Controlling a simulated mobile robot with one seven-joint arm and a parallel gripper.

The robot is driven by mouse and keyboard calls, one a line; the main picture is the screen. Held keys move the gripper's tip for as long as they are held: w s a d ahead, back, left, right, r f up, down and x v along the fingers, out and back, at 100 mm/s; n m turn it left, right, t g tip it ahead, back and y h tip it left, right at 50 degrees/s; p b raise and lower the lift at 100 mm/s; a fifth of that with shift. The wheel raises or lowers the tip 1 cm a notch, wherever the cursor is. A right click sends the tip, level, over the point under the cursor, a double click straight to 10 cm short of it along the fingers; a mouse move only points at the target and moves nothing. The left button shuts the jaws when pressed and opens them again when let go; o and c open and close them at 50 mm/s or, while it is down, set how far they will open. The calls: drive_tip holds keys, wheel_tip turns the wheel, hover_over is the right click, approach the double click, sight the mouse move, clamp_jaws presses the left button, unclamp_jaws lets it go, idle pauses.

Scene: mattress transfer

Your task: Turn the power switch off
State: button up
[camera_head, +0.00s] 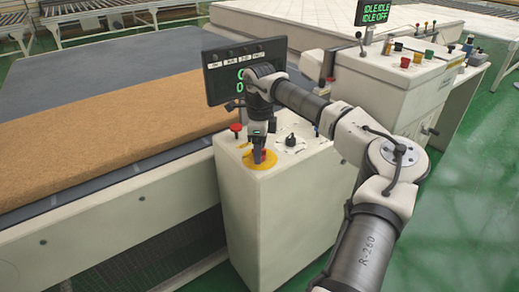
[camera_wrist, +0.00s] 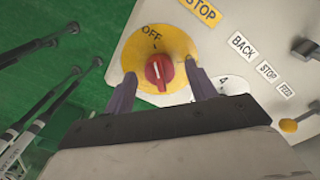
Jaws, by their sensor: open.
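The power switch is a red rotary knob (camera_wrist: 159,72) with a white line, on a round yellow plate (camera_wrist: 142,58). The line runs nearly up and down in the wrist view, its upper end towards the word OFF. My gripper (camera_wrist: 160,72) is open, one purple finger on each side of the knob; I cannot tell whether they touch it. In the head view my gripper (camera_head: 258,155) points down over the yellow plate (camera_head: 248,162) on top of the white control cabinet (camera_head: 265,215), and hides most of the knob.
A red button (camera_head: 236,128) and a black selector (camera_head: 290,140) sit on the same panel, with a screen (camera_head: 222,75) behind. The wrist view shows a STOP label (camera_wrist: 201,12) and a yellow-orange button (camera_wrist: 288,126). A brown mattress slab (camera_head: 110,125) lies at left.

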wheel_tip(320, 180, up, 13)
drive_tip(key=b, duration=0.1)
drive_tip(key=shift+b, duration=0.4)
drive_tip(key=shift+r, duration=0.1)
